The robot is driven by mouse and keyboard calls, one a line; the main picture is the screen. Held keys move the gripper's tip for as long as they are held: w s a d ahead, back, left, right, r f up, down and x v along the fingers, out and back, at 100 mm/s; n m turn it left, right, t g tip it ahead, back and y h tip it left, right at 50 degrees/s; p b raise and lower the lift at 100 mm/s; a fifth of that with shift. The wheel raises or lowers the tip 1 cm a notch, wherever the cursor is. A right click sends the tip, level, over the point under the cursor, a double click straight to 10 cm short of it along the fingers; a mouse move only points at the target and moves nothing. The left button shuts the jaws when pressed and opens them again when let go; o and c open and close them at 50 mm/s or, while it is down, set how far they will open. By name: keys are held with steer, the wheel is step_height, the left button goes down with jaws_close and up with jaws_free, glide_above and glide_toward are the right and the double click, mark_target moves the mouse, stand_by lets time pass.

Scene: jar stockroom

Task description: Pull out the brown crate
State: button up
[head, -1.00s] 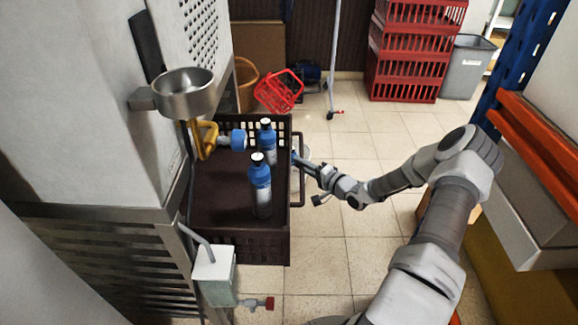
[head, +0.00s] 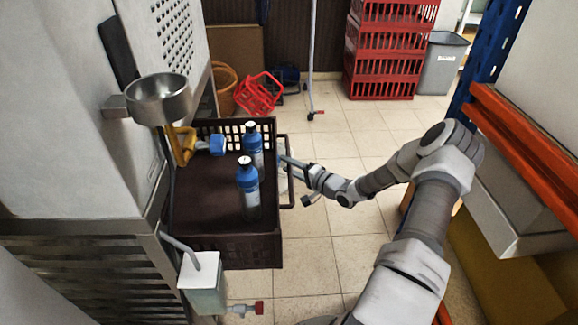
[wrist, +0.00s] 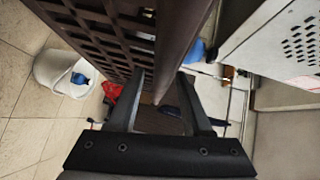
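The brown crate (head: 225,248) sticks out to the right from under the counter in the head view, its left part hidden. My gripper (head: 286,161) is at this bar. A small gap seems to show by the left finger.
A metal bowl (head: 158,100) and a soap dispenser (head: 203,285) are fixed at the counter (head: 90,232). A white bucket (wrist: 62,72) stands beyond the crate. A red basket (head: 258,95) and stacked red crates (head: 385,55) are farther back. Tiled floor right of the crate is clear.

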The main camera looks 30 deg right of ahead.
steer(key=shift+s, duration=0.1)
steer(key=p+v, duration=0.2)
steer(key=v, duration=0.5)
steer(key=shift+s, duration=0.2)
stand_by(0.4)
